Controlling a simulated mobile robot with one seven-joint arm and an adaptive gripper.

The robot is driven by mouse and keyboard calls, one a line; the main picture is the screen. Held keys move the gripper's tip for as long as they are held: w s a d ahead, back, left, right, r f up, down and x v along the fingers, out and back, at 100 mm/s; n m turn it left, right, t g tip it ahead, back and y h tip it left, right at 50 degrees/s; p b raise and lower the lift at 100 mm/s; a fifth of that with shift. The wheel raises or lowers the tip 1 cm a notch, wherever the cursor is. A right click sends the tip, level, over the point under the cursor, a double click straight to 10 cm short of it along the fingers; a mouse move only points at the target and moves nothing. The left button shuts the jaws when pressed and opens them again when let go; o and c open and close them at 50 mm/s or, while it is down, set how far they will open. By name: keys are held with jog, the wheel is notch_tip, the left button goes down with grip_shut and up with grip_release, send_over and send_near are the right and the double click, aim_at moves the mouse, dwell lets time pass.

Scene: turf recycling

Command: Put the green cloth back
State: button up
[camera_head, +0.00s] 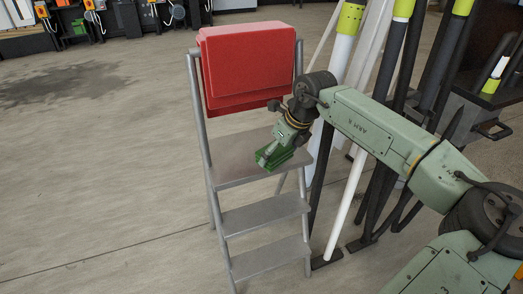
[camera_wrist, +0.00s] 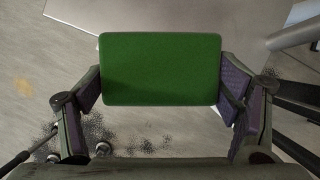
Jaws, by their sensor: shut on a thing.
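The green cloth (camera_wrist: 160,70) is a flat green rectangle between the two fingers of my gripper (camera_wrist: 161,88) in the wrist view. The fingers press on its left and right sides. In the head view, the green cloth (camera_head: 273,156) shows at the end of my arm, at the top platform of a grey stepladder (camera_head: 232,172). My gripper (camera_head: 280,148) is shut on it and partly hidden by my own wrist. I cannot tell whether the cloth touches the platform.
A red box-like object (camera_head: 247,62) stands at the back of the stepladder's top. White and black poles (camera_head: 358,150) stand close to the right of the ladder, near my arm. The floor (camera_head: 100,190) to the left is clear. Equipment lines the far wall.

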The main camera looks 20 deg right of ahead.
jog(key=w, duration=0.2)
jog(key=w+a, duration=0.2)
jog(key=w, duration=0.1)
jog(key=shift+w+a+f+p, duration=0.1)
jog(key=shift+w+f+p, duration=0.15)
jog(key=shift+w+p, duration=0.1)
jog(key=shift+w+a+f, duration=0.1)
jog(key=shift+w+f, duration=0.1)
jog(key=shift+f, duration=1.6)
jog(key=shift+f, duration=0.1)
jog(key=o, duration=1)
jog(key=shift+c, duration=0.2)
jog(key=v, duration=1.1)
jog(key=shift+s+r, duration=0.1)
jog(key=shift+r, duration=0.25)
jog(key=shift+s+r, duration=0.1)
jog(key=shift+r, duration=0.15)
